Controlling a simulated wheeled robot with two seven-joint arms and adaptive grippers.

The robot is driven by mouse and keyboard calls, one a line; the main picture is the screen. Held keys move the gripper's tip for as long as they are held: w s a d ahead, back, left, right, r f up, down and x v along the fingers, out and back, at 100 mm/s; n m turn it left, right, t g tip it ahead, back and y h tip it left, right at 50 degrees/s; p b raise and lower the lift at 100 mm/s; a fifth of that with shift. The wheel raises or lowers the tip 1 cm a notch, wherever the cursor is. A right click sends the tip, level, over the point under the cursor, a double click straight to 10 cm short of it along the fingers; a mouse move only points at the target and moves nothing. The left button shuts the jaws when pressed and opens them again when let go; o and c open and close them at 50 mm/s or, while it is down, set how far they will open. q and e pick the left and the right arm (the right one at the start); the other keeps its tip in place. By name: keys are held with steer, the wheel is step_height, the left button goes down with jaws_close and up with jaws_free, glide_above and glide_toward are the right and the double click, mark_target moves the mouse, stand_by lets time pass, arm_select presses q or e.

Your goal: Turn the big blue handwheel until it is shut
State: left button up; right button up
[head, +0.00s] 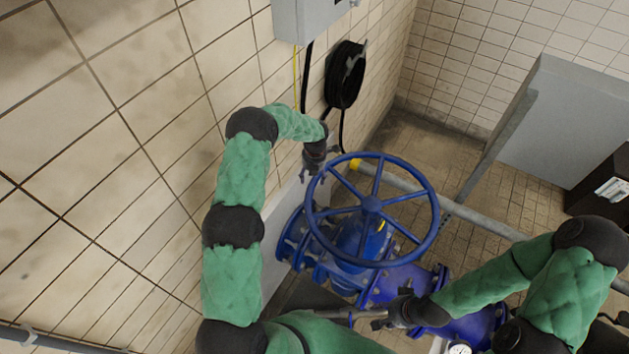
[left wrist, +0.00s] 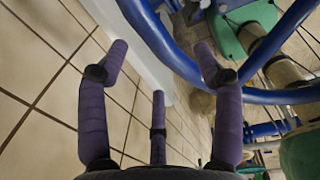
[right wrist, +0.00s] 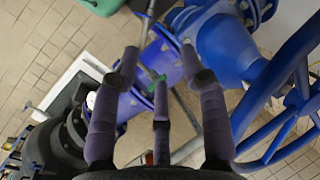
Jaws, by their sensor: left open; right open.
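The big blue handwheel (head: 371,204) sits on top of a blue valve and has several spokes. My left gripper (head: 318,165) is open at the rim's upper left, on the wall side. In the left wrist view, its spread fingers (left wrist: 160,55) are near the rim (left wrist: 155,38), and the right finger overlaps it; I cannot tell whether they touch. My right gripper (head: 385,318) is open, below the wheel near the blue pipe. In the right wrist view, its fingers (right wrist: 160,58) are spread and empty, with the wheel (right wrist: 285,80) off to the right.
The blue valve body (head: 352,243) and pipe lie below the wheel. A tiled wall (head: 120,130) is close on the left. A grey pipe (head: 470,215) crosses behind the wheel. A black hose coil (head: 345,75) hangs on the wall. A gauge (head: 459,347) is at the bottom edge.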

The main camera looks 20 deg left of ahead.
arm_select(q)
steer(key=shift+s+d+r, duration=0.1)
steer(key=shift+d+r, duration=0.05)
steer(key=shift+r, duration=1.4)
